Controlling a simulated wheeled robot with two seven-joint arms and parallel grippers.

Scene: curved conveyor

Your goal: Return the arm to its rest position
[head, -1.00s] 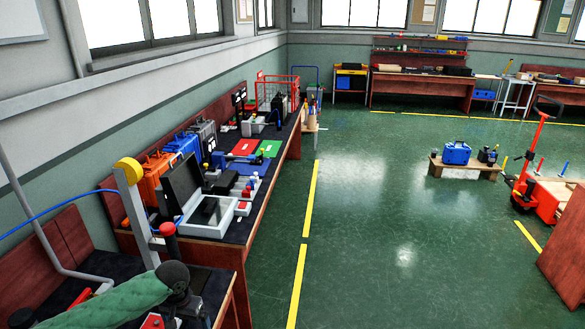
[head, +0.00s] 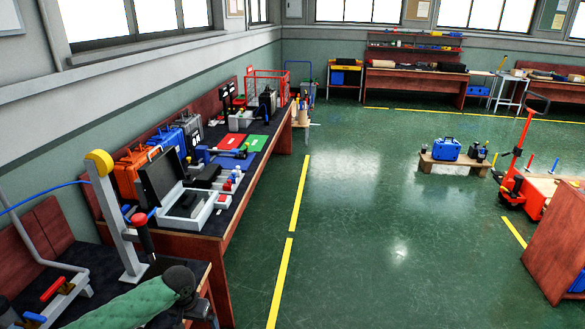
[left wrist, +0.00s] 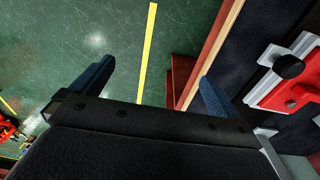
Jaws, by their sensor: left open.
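My left arm comes in at the bottom left of the head view in a green sleeve (head: 125,300), with a dark wrist part at its end, in front of the near bench. Its jaws cannot be made out there. In the left wrist view my left gripper (left wrist: 155,72) is open, its two blue fingers wide apart with nothing between them. Green floor, a yellow line and a bench edge show beyond the fingers. My right arm and gripper are in neither view.
A post with a yellow cap (head: 99,162) and a red-topped handle (head: 139,220) stand on the near bench. A red fixture with a black knob (left wrist: 288,80) lies right of the fingers. An open dark case (head: 160,180) stands beyond.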

